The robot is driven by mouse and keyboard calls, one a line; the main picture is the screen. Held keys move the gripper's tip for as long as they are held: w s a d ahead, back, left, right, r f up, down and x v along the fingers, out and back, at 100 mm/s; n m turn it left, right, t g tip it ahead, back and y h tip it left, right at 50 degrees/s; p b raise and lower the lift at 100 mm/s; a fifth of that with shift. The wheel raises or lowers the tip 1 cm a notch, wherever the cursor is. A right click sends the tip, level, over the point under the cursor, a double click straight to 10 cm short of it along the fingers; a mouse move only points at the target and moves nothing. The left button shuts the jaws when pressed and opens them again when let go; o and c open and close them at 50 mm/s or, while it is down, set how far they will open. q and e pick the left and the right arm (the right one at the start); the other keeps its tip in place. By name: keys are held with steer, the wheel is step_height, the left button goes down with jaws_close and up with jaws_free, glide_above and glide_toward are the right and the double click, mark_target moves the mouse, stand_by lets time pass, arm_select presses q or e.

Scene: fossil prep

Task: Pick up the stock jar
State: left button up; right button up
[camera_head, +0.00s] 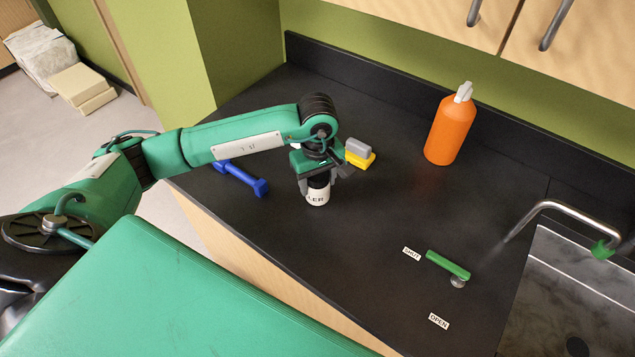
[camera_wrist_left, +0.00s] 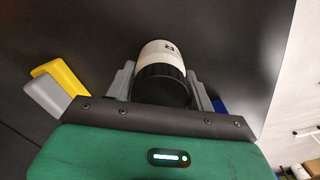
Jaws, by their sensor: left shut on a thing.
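My right gripper is not in view.
A blue dumbbell-shaped object (camera_head: 240,178) lies left of the jar. A yellow and grey block (camera_head: 360,154) sits close behind it. An orange bottle (camera_head: 450,130) stands at the back right. A green-handled lever (camera_head: 447,264) and the sink (camera_head: 575,300) are at the right.

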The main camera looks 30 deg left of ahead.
arm_select(q)
step_height(320, 180, up, 19)
steer(key=b, duration=0.4)
steer(key=shift+r, duration=0.2)
